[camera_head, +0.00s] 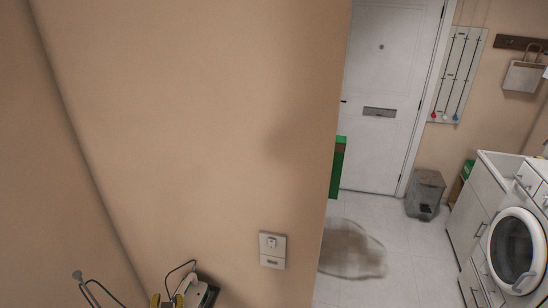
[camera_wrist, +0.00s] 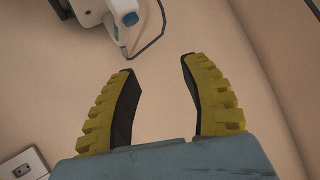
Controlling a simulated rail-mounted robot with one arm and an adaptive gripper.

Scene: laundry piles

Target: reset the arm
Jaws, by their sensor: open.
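My gripper (camera_wrist: 158,65) shows in the wrist view with its two yellow ribbed fingers spread apart. Each finger has a dark inner pad. Nothing is between the fingers, and a plain beige wall lies beyond them. In the head view only a small part of my arm shows at the bottom edge, and most of it is out of frame.
A beige wall (camera_head: 190,130) with a switch plate (camera_head: 272,250) fills the left and middle. The switch also shows in the wrist view (camera_wrist: 22,166). Beyond the corner are a white door (camera_head: 390,90), a grey bin (camera_head: 425,194), a washing machine (camera_head: 512,250) and a brownish floor patch (camera_head: 352,252).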

